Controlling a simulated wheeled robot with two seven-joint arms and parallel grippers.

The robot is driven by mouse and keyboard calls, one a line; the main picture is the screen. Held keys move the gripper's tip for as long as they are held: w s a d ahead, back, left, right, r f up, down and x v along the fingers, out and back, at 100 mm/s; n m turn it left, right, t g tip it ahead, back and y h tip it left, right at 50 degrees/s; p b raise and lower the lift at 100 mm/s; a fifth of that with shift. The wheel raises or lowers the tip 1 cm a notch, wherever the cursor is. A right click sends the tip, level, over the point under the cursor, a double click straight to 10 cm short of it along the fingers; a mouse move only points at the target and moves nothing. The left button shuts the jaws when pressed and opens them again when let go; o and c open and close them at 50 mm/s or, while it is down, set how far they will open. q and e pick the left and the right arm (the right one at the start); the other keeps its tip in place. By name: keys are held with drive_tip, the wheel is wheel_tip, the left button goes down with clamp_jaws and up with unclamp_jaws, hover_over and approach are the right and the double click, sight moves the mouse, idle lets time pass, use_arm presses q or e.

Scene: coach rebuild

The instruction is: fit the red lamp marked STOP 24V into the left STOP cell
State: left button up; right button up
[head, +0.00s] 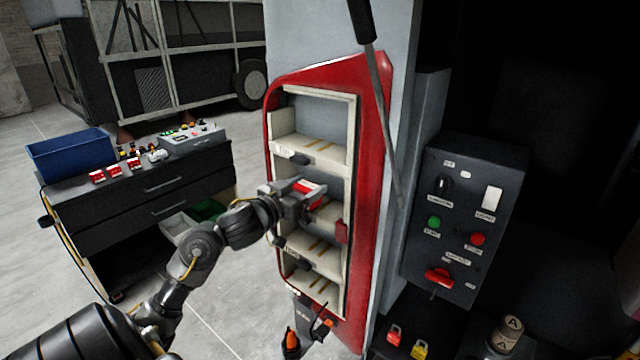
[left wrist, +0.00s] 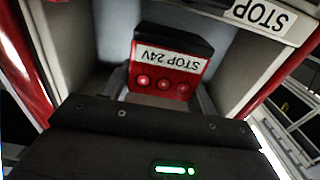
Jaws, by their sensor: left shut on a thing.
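The red lamp (left wrist: 168,72) shows in the left wrist view with its label STOP 24V upside down, a dark body and several round red lenses. My left gripper (head: 309,192) is shut on it. In the head view the lamp (head: 307,187) is a red patch between the fingers, at the mouth of a middle cell of the red-rimmed lamp housing (head: 366,180). In the left wrist view pale cell walls lie around the lamp, and a STOP label (left wrist: 262,14) is on the cell's edge. I cannot tell how deep the lamp is.
A black drawer bench (head: 150,186) at left carries a blue bin (head: 70,154), several red lamps (head: 115,171) and a grey device (head: 192,138). A dark control box (head: 462,215) stands at right. A grey rod (head: 382,110) hangs in front of the housing's right side.

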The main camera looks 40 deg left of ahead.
sight(328, 179)
use_arm(q)
drive_tip(key=shift+w, duration=1)
drive_tip(key=w+p, duration=0.1)
drive_tip(key=w, duration=0.3)
drive_tip(key=shift+r, duration=0.1)
drive_tip(key=shift+f, duration=0.85)
drive_tip(key=shift+s+a, duration=0.1)
drive_tip(key=shift+f, duration=0.15)
drive_tip(key=o, duration=1)
drive_tip(key=shift+o, duration=0.2)
